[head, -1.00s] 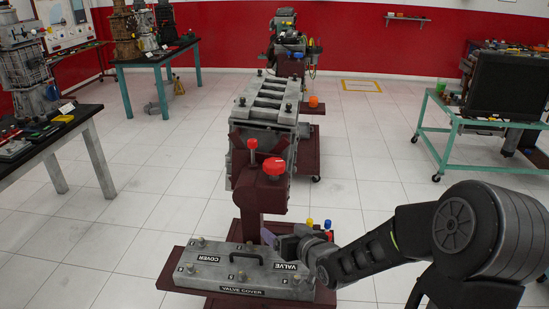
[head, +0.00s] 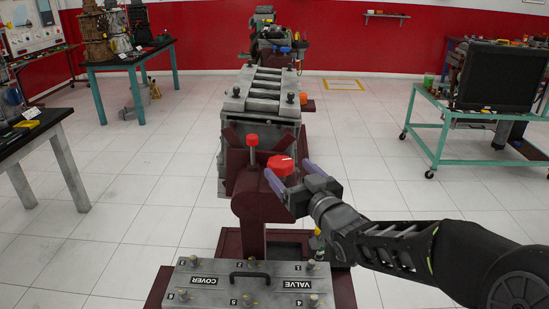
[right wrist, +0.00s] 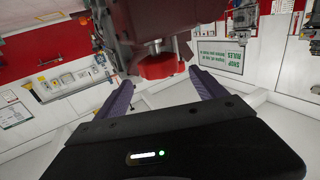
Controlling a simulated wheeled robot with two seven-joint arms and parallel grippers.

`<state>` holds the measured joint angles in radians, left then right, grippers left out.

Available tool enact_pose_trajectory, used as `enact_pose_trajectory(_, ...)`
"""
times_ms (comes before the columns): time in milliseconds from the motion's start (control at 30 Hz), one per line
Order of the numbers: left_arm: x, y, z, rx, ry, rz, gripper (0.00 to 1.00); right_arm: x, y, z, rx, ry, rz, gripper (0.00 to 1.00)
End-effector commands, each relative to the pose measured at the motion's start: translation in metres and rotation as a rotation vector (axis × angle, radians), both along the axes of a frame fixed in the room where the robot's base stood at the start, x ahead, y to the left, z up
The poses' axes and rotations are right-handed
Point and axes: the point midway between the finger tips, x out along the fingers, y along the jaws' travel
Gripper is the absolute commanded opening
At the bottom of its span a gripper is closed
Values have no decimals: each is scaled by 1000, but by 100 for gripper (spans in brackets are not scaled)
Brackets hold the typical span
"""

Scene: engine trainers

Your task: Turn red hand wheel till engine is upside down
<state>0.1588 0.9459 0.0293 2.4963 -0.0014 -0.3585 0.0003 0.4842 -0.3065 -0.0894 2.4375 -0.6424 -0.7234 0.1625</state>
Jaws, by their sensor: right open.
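The engine's long flat side with crosswise bars faces up. My right gripper (head: 288,174) is open, with its purple fingers at the wheel's near side, one toward each side of it. In the right wrist view the wheel (right wrist: 158,67) shows just beyond and between the open fingertips, and the gripper looks empty. I cannot tell whether a finger touches the wheel. My left gripper is not in view.
A smaller red knob (head: 252,141) stands upright left of the wheel. A grey valve cover (head: 225,283) with a black handle lies on the stand's base below. A teal cart (head: 441,143) stands to the right, and tables stand to the left. The floor between is clear.

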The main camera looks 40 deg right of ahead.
Motion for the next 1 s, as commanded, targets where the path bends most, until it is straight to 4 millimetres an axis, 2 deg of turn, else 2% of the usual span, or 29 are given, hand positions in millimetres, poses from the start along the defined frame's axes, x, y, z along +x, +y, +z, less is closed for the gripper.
enact_pose_trajectory(167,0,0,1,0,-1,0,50,9,-1,0,-1,2,2,81)
enact_pose_trajectory(600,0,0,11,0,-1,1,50,69,-11,0,0,2,1,81)
enact_pose_trajectory(733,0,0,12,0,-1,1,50,76,-13,0,0,2,0,81)
enact_pose_trajectory(1000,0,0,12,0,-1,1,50,77,-13,-1,0,1,0,79)
